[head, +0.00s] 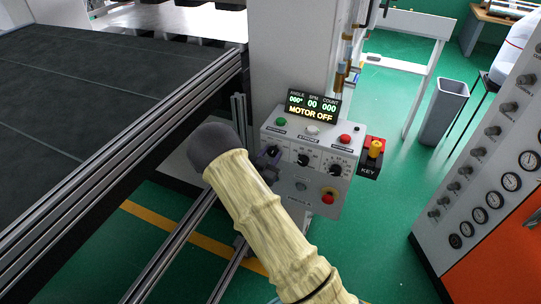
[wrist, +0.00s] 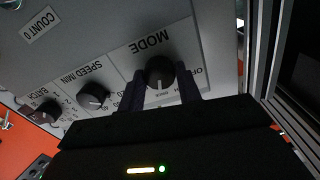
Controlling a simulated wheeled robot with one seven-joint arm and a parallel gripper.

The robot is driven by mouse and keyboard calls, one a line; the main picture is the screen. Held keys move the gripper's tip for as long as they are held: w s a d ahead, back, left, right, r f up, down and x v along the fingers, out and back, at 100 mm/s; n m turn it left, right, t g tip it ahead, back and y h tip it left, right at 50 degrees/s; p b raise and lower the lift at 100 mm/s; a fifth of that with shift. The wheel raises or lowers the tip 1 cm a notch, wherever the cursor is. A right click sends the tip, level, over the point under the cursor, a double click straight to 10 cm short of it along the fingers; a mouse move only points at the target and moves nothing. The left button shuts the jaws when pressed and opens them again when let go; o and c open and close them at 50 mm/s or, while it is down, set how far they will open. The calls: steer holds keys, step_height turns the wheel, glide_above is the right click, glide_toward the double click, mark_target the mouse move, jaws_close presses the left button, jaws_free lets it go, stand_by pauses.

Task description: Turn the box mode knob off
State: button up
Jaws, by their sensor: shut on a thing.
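The grey control box (head: 311,143) stands at the centre of the head view. Its black mode knob (head: 274,151) is the leftmost of three knobs. In the wrist view the mode knob (wrist: 160,70) sits under the upside-down word MODE, with OFF printed beside it. My gripper (wrist: 162,82) has one dark finger on each side of the knob and is shut on it. In the head view my gripper (head: 269,159) is at the box's left face, partly hidden by my arm. The display (head: 312,105) reads MOTOR OFF.
The speed knob (wrist: 94,96) and batch knob (wrist: 46,113) lie beside the mode knob. A dark conveyor (head: 90,100) with metal rails is at left.

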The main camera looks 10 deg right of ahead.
steer(key=shift+n, duration=0.3)
steer(key=n, duration=0.3)
steer(key=shift+n, duration=0.4)
steer(key=n, duration=0.3)
steer(key=shift+a+n, duration=0.1)
steer(key=shift+n, duration=0.2)
steer(key=n, duration=0.3)
steer(key=shift+n, duration=0.4)
steer(key=shift+f+n+t, duration=0.1)
steer(key=shift+n+t, duration=0.2)
steer(key=shift+n, duration=1.7)
steer(key=o, duration=1)
